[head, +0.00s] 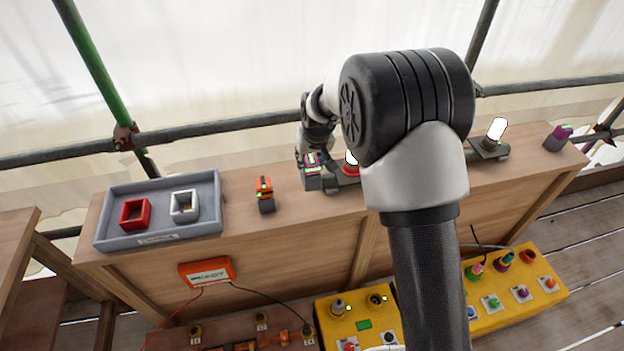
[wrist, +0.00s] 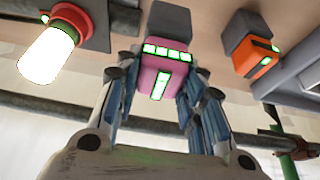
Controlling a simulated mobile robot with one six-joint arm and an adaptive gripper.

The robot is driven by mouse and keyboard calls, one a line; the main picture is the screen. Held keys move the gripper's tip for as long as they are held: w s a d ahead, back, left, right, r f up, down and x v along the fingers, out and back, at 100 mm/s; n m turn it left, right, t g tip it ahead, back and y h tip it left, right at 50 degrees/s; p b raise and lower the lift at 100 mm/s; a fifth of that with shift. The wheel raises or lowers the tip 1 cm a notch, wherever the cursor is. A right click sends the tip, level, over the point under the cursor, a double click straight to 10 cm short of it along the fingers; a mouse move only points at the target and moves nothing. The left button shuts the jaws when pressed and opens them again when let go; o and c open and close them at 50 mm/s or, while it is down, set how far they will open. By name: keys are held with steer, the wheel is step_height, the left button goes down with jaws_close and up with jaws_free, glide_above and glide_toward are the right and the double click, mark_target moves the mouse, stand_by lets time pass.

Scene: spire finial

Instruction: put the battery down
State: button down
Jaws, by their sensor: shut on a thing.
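A pink battery (wrist: 168,52) with a grey end and lit green bars is between the fingers of my gripper (wrist: 165,78) in the wrist view. The fingers are shut on its two sides. In the head view the battery (head: 312,172) is at the wooden bench (head: 240,226), just left of a lamp with a red collar (head: 351,170). My gripper (head: 318,140) is partly hidden by its own wrist there. The battery's grey end is close to the bench top; I cannot tell whether it touches.
An orange battery (head: 264,190) stands left of the pink one, with bare bench between. A grey tray (head: 104,232) holds a red frame (head: 134,224) and a white frame (head: 172,207). A lit lamp (head: 496,130) and a purple battery (head: 560,134) are at right. Scaffold pipes (head: 225,124) run behind.

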mark_target(311, 175)
steer(key=shift+f+b, duration=0.75)
steer(key=shift+f, duration=2.6)
steer(key=shift+f, duration=0.15)
steer(key=c, duration=1.1)
jaws_free()
steer(key=shift+o, duration=0.2)
